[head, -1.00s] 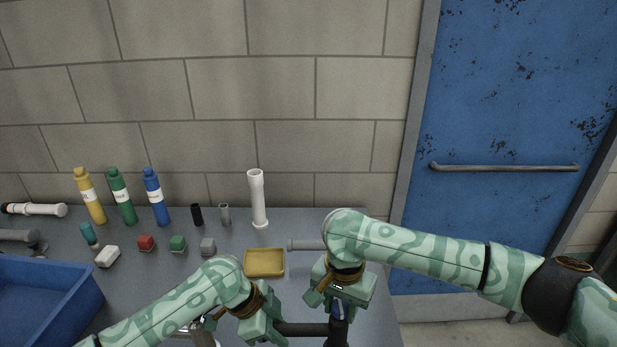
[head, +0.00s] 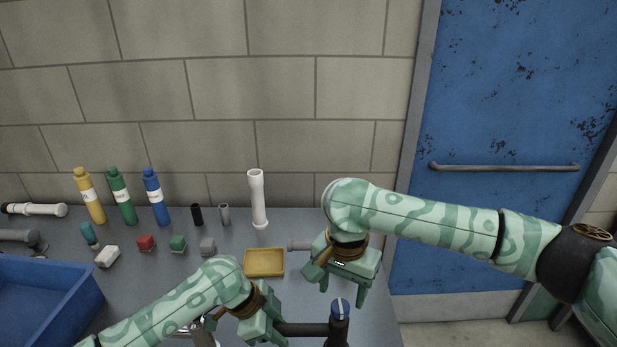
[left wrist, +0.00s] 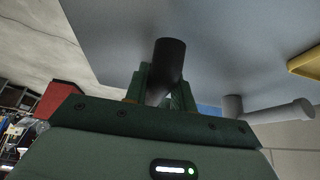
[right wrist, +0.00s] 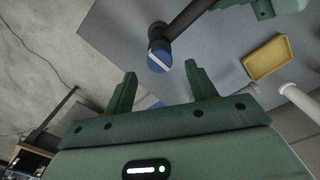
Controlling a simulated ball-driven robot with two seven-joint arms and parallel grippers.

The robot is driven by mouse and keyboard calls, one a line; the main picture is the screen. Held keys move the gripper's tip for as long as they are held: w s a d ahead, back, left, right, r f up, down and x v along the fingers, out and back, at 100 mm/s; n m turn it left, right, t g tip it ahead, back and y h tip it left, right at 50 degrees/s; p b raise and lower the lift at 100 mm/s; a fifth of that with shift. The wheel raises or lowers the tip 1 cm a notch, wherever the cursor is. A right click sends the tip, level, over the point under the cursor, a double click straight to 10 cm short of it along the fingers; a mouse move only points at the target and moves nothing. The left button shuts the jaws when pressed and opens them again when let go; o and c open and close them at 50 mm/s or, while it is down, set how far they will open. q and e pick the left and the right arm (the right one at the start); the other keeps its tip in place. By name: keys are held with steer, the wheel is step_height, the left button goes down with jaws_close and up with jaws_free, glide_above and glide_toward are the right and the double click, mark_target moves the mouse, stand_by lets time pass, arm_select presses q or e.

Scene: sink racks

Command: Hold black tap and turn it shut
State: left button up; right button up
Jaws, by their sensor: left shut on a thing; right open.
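The black tap (head: 305,329) stands at the front right of the counter, with a blue round knob (head: 340,308) on top. A white line on the knob runs roughly across the horizontal black pipe. The knob faces the right wrist camera (right wrist: 159,57). My left gripper (head: 279,330) is shut on the tap's black pipe, left of the knob; its fingers flank the pipe in the left wrist view (left wrist: 165,85). My right gripper (head: 341,290) is open and empty just above the knob, apart from it, fingers pointing down.
A yellow tray (head: 264,263) lies behind the tap. A white pipe (head: 258,200) stands near the wall. Several bottles (head: 122,198) and small blocks (head: 178,243) are at the left, with a blue bin (head: 45,300) in front. The counter ends just right of the tap.

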steer(key=shift+r, duration=0.1)
arm_select(q)
steer(key=o, duration=1)
steer(key=shift+r, duration=0.1)
